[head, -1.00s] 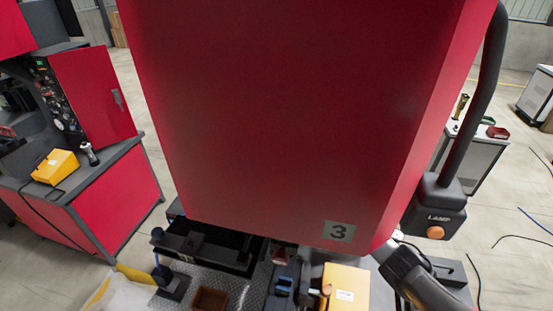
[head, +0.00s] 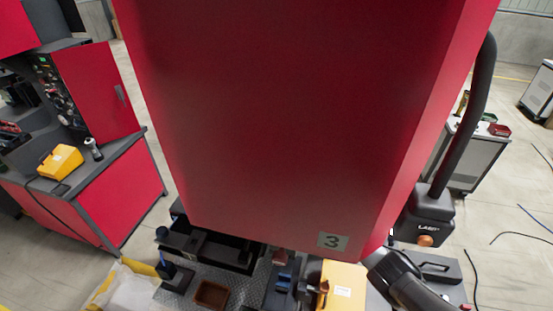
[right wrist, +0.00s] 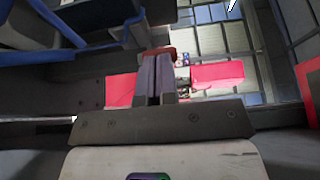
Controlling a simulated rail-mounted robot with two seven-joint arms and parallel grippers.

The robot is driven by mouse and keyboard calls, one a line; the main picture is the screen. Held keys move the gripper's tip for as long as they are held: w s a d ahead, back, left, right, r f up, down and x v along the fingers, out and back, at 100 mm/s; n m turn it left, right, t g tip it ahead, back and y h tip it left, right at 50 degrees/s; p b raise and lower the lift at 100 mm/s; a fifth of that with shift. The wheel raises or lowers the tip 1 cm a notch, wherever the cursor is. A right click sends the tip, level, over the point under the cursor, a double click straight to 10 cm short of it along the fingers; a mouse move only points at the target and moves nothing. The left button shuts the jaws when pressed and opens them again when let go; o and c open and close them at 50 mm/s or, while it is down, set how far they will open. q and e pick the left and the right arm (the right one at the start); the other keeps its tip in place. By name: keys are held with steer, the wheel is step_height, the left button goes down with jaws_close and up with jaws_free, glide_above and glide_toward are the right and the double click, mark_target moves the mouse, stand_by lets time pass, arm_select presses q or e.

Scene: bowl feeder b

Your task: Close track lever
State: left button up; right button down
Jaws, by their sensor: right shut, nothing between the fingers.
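In the right wrist view my right gripper (right wrist: 157,75) is shut, its two fingers side by side with nothing between them. A dark red piece (right wrist: 158,51) shows at the fingertips; I cannot tell whether it touches them or is the track lever. A small dark red part (head: 281,258) shows under the cabinet's lower edge. My left gripper is not in view.
Below the cabinet are a black tray (head: 207,247), a brown bin (head: 211,294), blue parts (head: 283,282) and a yellow box (head: 343,288).

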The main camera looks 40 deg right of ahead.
steer(key=shift+w+a, duration=0.35)
steer(key=shift+a, duration=0.3)
steer(key=shift+w+a, duration=0.3)
steer(key=shift+a, duration=0.3)
